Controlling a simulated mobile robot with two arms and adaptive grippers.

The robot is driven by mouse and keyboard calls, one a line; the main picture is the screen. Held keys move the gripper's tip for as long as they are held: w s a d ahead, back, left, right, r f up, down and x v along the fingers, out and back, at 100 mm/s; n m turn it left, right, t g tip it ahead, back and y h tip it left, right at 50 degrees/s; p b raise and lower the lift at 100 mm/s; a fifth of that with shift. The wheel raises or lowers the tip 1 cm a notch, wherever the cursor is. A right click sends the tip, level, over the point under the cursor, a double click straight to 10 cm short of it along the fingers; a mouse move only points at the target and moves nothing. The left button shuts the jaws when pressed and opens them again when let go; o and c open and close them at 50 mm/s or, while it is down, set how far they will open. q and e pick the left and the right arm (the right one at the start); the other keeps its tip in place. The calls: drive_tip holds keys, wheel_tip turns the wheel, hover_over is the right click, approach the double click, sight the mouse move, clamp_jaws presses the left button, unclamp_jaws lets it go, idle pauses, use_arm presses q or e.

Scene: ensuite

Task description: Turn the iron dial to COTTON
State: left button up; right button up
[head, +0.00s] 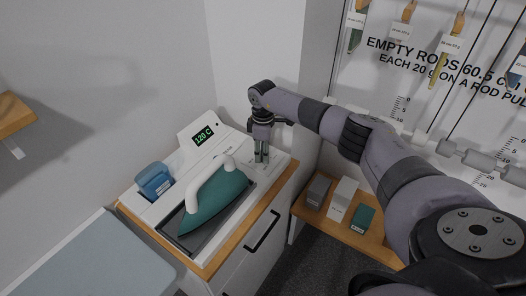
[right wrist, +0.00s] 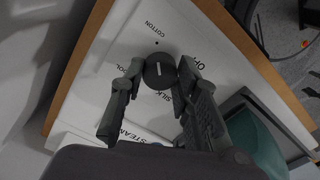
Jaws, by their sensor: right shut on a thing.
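The iron dial (right wrist: 158,74) is a round dark grey knob with a short white line, on a white panel printed COTTON, OFF, SILK, STEAM and a partly hidden WOOL. The line runs roughly up the right wrist view, towards the dot by COTTON (right wrist: 154,27). My right gripper (right wrist: 158,83) is shut on the dial, one finger on each side. In the head view my right gripper (head: 261,155) points down at the panel's right end and hides the dial. The green display (head: 203,135) reads 120 C. My left gripper is out of view.
A teal iron (head: 215,203) with a white handle rests on its dark plate, just left of my right gripper. A blue container (head: 154,180) stands at the panel's left. Small boxes (head: 343,197) sit on a wooden shelf at right. A wall stands close behind.

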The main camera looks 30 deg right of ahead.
drive_tip(key=shift+w+r, duration=0.1)
drive_tip(key=o, duration=1.2)
drive_tip(key=shift+c, duration=0.2)
drive_tip(key=shift+r, duration=0.1)
wheel_tip(320, 180, up, 12)
drive_tip(key=shift+f, duration=0.25)
